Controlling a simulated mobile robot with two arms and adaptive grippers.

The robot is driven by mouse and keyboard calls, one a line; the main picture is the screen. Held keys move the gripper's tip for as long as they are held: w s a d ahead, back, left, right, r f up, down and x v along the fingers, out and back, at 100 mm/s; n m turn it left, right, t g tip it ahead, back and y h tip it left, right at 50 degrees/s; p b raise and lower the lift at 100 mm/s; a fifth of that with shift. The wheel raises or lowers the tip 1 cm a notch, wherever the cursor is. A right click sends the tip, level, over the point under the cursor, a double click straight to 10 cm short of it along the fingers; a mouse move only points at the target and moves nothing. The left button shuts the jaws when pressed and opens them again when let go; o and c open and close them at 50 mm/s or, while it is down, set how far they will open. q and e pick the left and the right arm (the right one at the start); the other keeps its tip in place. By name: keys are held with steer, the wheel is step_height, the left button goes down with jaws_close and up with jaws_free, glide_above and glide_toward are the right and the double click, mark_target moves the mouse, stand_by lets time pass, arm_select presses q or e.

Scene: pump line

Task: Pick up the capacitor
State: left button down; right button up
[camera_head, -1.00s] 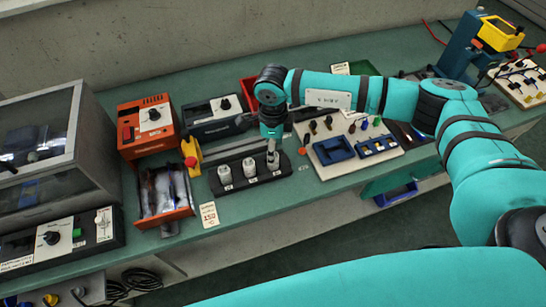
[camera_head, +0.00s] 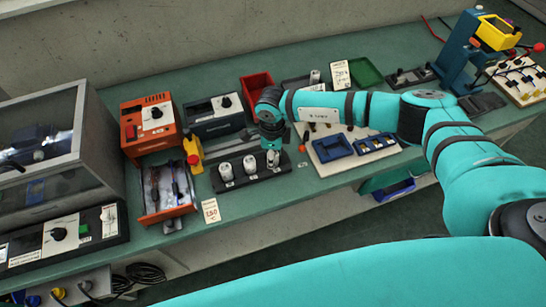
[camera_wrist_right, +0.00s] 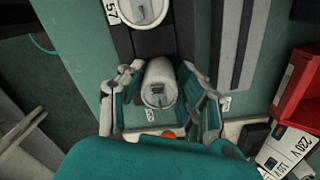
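A black holder (camera_head: 240,184) on the green bench bears three silver-grey cylinders, which look like capacitors: the left one (camera_head: 226,172), the middle one (camera_head: 250,164) and the right one (camera_head: 273,159). My right gripper (camera_wrist_right: 160,98) points down over the right one in the head view. In the right wrist view this capacitor (camera_wrist_right: 160,82) stands between the two fingers, with narrow gaps at its sides; the gripper looks open around it. Another capacitor (camera_wrist_right: 142,10) shows at the top of that view. My left gripper is not in view.
An orange box (camera_head: 149,126), an open drawer of parts (camera_head: 166,190) and a yellow part (camera_head: 194,155) stand left of the holder. A red bin (camera_head: 257,88) is behind it. A white board with blue trays (camera_head: 332,146) lies close to the right.

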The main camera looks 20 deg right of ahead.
jaws_close()
steer(key=shift+r+b, duration=0.3)
steer(key=shift+r, duration=0.15)
steer(key=shift+s+r+b, duration=0.25)
steer(key=shift+r+b, duration=0.1)
steer(key=shift+r, duration=0.3)
steer(key=shift+s+r+b, duration=0.25)
steer(key=shift+r+b, duration=0.1)
steer(key=shift+r, duration=0.25)
steer(key=s+r+b, duration=0.2)
steer(key=s+b, duration=0.2)
steer(key=s, duration=1)
steer(key=shift+s+d+r+p, duration=0.15)
steer(key=shift+r+p, duration=0.25)
steer(key=shift+r, duration=0.4)
steer(key=shift+s+d+r+p, duration=0.1)
steer(key=shift+s+r+p, duration=0.1)
steer(key=shift+r+p, duration=0.4)
steer(key=shift+s+d+r+p, duration=0.15)
steer(key=shift+r+p, duration=0.1)
steer(key=shift+r, duration=0.7)
